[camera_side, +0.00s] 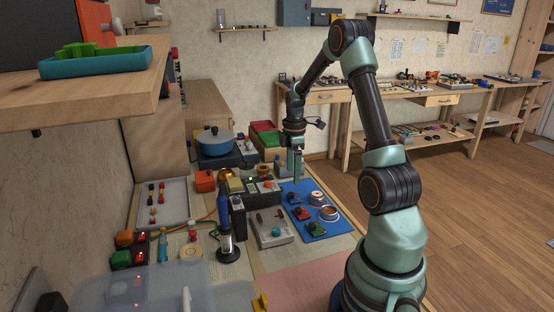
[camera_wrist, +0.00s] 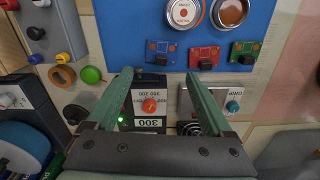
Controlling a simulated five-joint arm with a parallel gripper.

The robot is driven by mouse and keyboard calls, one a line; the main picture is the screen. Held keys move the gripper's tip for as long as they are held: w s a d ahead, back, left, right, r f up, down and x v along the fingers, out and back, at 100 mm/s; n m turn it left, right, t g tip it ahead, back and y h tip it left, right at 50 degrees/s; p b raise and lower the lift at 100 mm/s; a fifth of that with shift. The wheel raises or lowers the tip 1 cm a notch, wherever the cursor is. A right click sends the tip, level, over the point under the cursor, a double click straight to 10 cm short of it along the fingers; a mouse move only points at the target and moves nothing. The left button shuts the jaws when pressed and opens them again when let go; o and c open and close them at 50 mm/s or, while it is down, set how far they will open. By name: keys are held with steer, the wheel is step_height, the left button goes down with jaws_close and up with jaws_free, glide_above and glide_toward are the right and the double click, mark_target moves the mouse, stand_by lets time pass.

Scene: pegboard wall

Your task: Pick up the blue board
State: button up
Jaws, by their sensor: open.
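The blue board (camera_wrist: 161,46) is a small blue circuit board with a black block on its near edge. It lies on the blue mat (camera_wrist: 130,22), first in a row beside a red board (camera_wrist: 204,52) and a green board (camera_wrist: 246,49). My gripper (camera_wrist: 161,74) is open and empty; in the wrist view the blue board appears just beyond the gap between the fingertips. In the side view my gripper (camera_side: 297,181) hangs pointing down above the mat's far end, over the blue board (camera_side: 293,198), apart from it.
Two round reels, one red-centred (camera_wrist: 183,12) and one copper (camera_wrist: 229,12), sit on the mat beside the boards. A black unit with an orange knob (camera_wrist: 150,104) and a grey unit (camera_side: 269,228) stand close by. A dark blue upright tool (camera_side: 225,220) stands left.

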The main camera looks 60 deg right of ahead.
mark_target(295, 196)
steer(key=shift+s+f, duration=0.2)
steer(key=shift+f, duration=3.8)
steer(key=c, duration=1.1)
